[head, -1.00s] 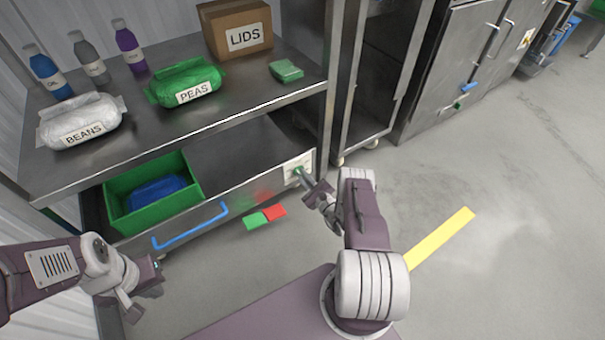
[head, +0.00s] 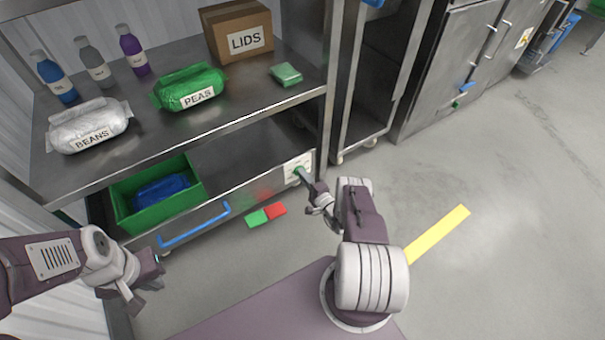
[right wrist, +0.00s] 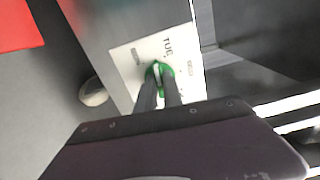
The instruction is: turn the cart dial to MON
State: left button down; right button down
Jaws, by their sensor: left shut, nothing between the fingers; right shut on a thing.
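The cart dial is a small green knob (right wrist: 157,72) on a white label plate (right wrist: 124,55) fixed to the cart's front corner. In the right wrist view the plate reads TUE above the knob; smaller words on it are too blurred to read. My right gripper (right wrist: 158,84) is shut on the green knob, its fingers hiding part of it. In the head view the plate (head: 304,160) shows at the right end of the cart's lower shelf, with my right gripper (head: 300,174) at it. My left gripper (head: 145,296) is shut and empty, low at the left, apart from the cart.
The steel cart (head: 255,112) carries a beans bag (head: 90,122), a peas bag (head: 190,87), a lids box (head: 238,32), bottles and a green packet (head: 286,74). A green crate (head: 150,225) sits below, behind a blue handle (head: 195,227). The floor at right is open.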

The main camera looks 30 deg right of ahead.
jog(key=shift+n+p, duration=0.9)
jog(key=shift+n, duration=2.5)
jog(key=c, duration=1.5)
grip_release()
jog(key=s+p, duration=0.1)
jog(key=s, duration=0.2)
jog(key=s+p, duration=0.1)
jog(key=s, duration=0.2)
jog(key=s+p, duration=0.2)
jog(key=s, duration=0.1)
jog(key=shift+d, duration=0.35)
